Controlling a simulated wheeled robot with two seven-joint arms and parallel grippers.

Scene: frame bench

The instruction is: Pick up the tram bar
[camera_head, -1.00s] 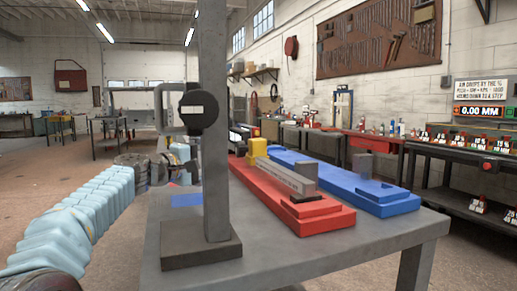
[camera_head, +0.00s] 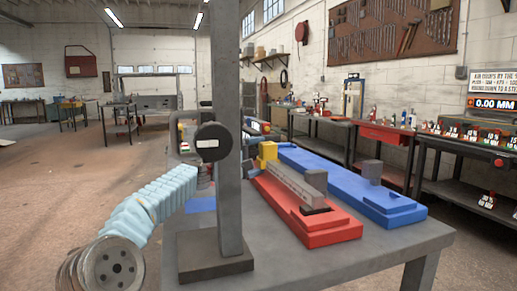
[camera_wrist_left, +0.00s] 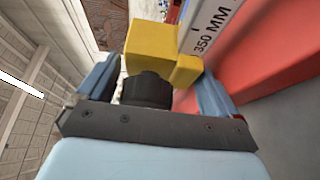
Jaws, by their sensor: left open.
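The tram bar (camera_head: 295,186) looks to be the long grey bar lying along the red fixture (camera_head: 330,233), with a yellow block (camera_head: 268,150) at its far end. In the left wrist view, its grey face (camera_wrist_left: 208,28) reads "350 MM", beside the yellow block (camera_wrist_left: 152,48). A black cylinder (camera_wrist_left: 146,92) shows below that block, between my fingers. My left gripper (camera_wrist_left: 157,85) is open, with blue fingers either side of the cylinder; contact is unclear. In the head view, the grey post hides much of this gripper. My right gripper is not in view.
A blue fixture (camera_head: 395,212) lies right of the red one. The grey table (camera_head: 385,255) is bare at its front right.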

